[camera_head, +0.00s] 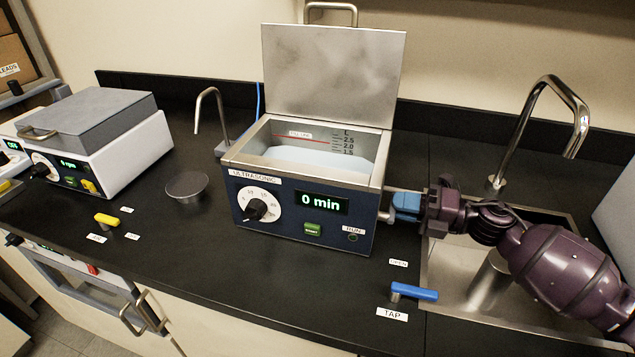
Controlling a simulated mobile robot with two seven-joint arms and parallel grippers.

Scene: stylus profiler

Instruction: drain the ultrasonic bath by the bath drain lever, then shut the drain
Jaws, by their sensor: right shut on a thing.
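The ultrasonic bath (300,219) is a dark blue and steel box with its lid (333,75) standing open. Pale liquid (315,160) is inside, its surface below the red line on the inner wall. The display reads 0 min. The bath drain lever (406,203) has a blue handle at the bath's right side, near the sink. My right gripper (424,206) reaches in from the right and is shut on this handle. The fingertips are partly hidden. My left gripper is not in view.
The sink (462,300) with a tall faucet (540,120) lies at the right, under my right arm. A blue tap lever (413,291) stands on the counter in front. A white device (100,140) and a round dark disc (187,185) are at the left.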

